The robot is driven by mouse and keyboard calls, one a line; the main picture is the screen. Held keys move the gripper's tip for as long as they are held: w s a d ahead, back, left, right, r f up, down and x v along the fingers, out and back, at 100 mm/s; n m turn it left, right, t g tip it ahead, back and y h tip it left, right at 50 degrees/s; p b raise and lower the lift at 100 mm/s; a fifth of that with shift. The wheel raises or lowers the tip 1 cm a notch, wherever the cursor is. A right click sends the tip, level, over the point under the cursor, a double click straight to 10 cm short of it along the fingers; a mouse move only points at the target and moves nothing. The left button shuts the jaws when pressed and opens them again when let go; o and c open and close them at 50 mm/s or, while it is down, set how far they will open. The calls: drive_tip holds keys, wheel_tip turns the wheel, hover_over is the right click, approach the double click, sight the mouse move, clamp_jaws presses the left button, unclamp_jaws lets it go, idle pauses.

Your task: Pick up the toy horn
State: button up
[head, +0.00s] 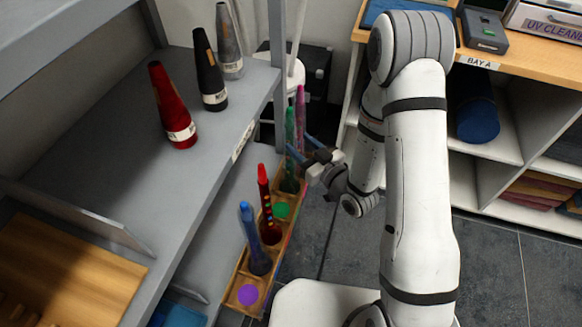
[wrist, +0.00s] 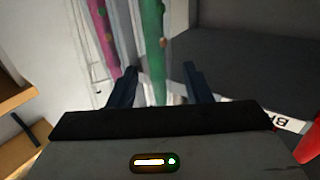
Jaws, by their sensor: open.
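Slim toy horns stand upright in a wooden rack (head: 238,281): a blue one (head: 254,240), a red one (head: 266,205), a green one (head: 290,150) and a pink-purple one (head: 300,118). The task does not say which colour. My gripper (head: 304,147) is open at the green horn. In the wrist view, my gripper (wrist: 160,82) shows its two dark blue fingers apart, with the green horn (wrist: 153,45) between their lines and the pink-purple horn (wrist: 104,38) to the left. I cannot tell whether a finger touches the green horn.
A grey shelf (head: 110,140) on the left bears a red cone (head: 171,108), a black cone (head: 208,72) and a grey cone (head: 229,45). A white shelf unit with a wooden top (head: 535,55) stands at the right. Dark floor (head: 490,265) is clear between.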

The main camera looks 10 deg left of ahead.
sight(292, 135)
drive_tip(key=x, duration=0.6)
drive_tip(key=shift+w+d+p, duration=0.15)
drive_tip(key=shift+w+p, duration=0.05)
drive_tip(key=shift+p, duration=0.2)
drive_tip(key=shift+c, duration=0.5)
clamp_jaws()
